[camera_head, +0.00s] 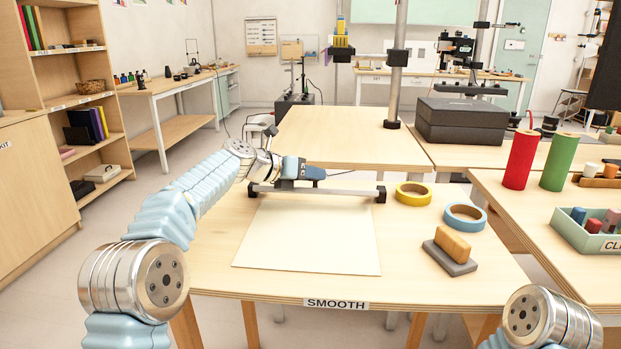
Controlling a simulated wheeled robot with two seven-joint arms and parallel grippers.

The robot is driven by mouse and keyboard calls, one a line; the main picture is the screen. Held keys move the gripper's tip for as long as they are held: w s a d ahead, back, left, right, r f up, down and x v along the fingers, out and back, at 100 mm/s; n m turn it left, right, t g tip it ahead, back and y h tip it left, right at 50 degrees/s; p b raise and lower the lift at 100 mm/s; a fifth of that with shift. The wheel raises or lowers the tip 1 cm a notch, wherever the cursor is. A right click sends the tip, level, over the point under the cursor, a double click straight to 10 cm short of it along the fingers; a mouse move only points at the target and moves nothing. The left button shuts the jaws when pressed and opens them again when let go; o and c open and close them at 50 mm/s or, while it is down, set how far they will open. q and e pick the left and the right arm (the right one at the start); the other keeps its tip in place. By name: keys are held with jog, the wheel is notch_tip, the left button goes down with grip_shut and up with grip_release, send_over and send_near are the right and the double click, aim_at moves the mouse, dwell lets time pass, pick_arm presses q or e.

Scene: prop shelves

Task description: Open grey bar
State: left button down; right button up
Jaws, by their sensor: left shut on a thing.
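The grey bar (345,192) lies across the far end of a cream sheet (306,240) on the table marked SMOOTH. It has a dark block at each end. My left arm reaches in from the left, and my left gripper (288,183) is shut on the bar left of its middle. The fingertips are small and partly hidden by the wrist. I cannot tell whether the bar is raised off the sheet. Only a link of my right arm shows at the bottom right; its gripper is out of view.
Yellow tape (413,194) and blue tape (465,217) lie right of the sheet, near a tan block on a grey base (450,258). A side table at right holds a red roll (520,160), a green roll (559,163) and a bin (590,235).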

pick_arm(q)
jog(key=shift+w+r, duration=0.15)
jog(key=shift+w, duration=0.05)
dwell(0.4)
jog(key=c, duration=0.9)
grip_release()
jog(key=shift+a, duration=0.1)
jog(key=v, duration=1.3)
jog(key=shift+s+a+r+b, duration=0.15)
jog(key=shift+a+r+b, duration=0.15)
jog(key=shift+b, duration=0.1)
jog(key=shift+f, duration=0.1)
